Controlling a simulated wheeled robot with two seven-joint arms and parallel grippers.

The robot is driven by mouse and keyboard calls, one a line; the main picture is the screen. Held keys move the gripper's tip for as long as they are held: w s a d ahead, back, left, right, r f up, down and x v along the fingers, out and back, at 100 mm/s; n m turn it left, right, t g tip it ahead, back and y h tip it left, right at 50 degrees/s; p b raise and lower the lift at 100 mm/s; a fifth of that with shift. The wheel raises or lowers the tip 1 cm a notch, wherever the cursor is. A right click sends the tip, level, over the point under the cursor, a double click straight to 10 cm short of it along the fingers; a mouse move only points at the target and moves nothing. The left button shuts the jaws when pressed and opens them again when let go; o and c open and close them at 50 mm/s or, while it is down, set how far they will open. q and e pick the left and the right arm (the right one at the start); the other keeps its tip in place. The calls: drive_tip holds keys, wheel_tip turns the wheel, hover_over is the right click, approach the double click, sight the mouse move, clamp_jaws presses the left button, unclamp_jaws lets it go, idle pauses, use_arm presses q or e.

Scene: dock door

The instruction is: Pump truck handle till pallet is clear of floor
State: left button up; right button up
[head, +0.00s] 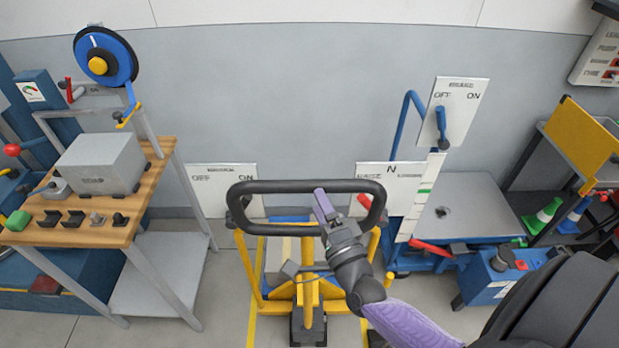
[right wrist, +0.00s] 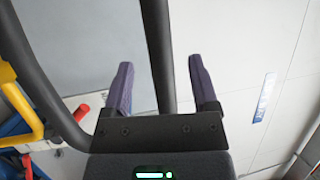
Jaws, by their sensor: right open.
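The truck handle is a black rounded loop (head: 270,187) in the middle of the head view, above a yellow truck frame (head: 308,290). My right gripper (head: 326,204) is at the right half of the loop, its purple fingers open. In the right wrist view a black handle bar (right wrist: 158,45) runs between the two spread fingers (right wrist: 162,88), with gaps on both sides. Whether the bar touches the palm cannot be told. The pallet cannot be made out clearly behind the handle and my arm. My left gripper is not in view.
A wooden-topped bench (head: 150,185) with a grey box (head: 98,163) stands left. A blue lift cart with a grey platform (head: 465,210) and red lever stands right of the truck. Signs (head: 225,187) stand behind. Bare floor shows between bench and truck.

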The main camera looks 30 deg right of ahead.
sight(310, 186)
drive_tip(key=x, duration=0.5)
drive_tip(key=shift+w, duration=0.3)
drive_tip(key=shift+f, duration=0.1)
clamp_jaws()
idle(0.9)
